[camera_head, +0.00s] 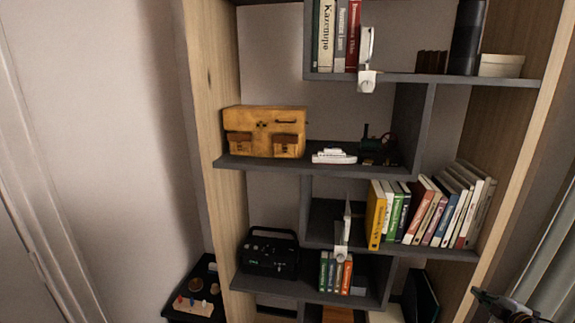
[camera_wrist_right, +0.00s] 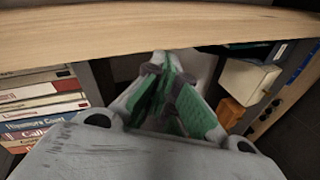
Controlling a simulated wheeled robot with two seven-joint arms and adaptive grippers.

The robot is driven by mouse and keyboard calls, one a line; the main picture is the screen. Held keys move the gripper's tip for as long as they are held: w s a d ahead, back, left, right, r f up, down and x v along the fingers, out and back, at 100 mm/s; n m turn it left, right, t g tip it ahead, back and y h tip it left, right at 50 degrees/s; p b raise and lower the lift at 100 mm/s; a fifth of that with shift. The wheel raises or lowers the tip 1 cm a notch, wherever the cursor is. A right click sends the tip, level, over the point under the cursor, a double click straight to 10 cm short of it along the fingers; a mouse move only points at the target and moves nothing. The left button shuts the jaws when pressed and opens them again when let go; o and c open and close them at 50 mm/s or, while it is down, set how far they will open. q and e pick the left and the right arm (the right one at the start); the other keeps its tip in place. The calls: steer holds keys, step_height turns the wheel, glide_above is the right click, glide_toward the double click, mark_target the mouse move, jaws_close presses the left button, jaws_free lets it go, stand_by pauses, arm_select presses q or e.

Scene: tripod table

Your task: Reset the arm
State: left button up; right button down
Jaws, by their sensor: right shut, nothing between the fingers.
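My right gripper (camera_head: 505,306) shows at the bottom right edge of the head view, in front of the bookcase's right side. In the right wrist view its fingers (camera_wrist_right: 165,85) with green pads are shut together with nothing between them. They sit close to a pale wooden panel edge (camera_wrist_right: 150,38) of the bookcase. My left gripper is in neither view.
The bookcase (camera_head: 205,120) fills the middle of the head view. Its shelves hold books (camera_head: 420,210), a yellow case (camera_head: 265,132), a white ship model (camera_head: 333,156) and a black radio (camera_head: 268,252). A small dark table (camera_head: 178,308) stands at the lower left.

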steer(key=s+d+f+m+g+h, duration=0.25)
steer(key=s+d+f, duration=0.25)
steer(key=s+f, duration=0.4)
steer(key=s+d+f+m+g+h, duration=0.2)
steer(key=s+d+f+m+g, duration=0.15)
steer(key=s+f, duration=0.6)
steer(key=s+a+f+m+g, duration=0.1)
steer(key=s+a+f+g, duration=0.15)
steer(key=s+f, duration=0.65)
steer(key=s+a+f+m+g, duration=0.25)
steer(key=s+f, duration=0.45)
steer(key=f, duration=0.4)
steer(key=s+a+f+g+y, duration=0.1)
steer(key=s+a+f, duration=0.35)
steer(key=a, duration=0.25)
steer(key=s+a+f+y, duration=0.1)
steer(key=s+a+f, duration=0.3)
steer(key=s+a, duration=0.15)
steer(key=s+a+f+g+y, duration=0.1)
steer(key=s+a+f, duration=0.3)
steer(key=a, duration=0.4)
steer(key=s+a+f+y, duration=0.1)
steer(key=a+f, duration=0.1)
steer(key=a, duration=1)
steer(key=a+f+m+y, duration=0.1)
steer(key=a+f+y, duration=0.1)
steer(key=a, duration=1)
steer(key=shift+s+a+f, duration=0.15)
steer(key=shift+s+a, duration=0.2)
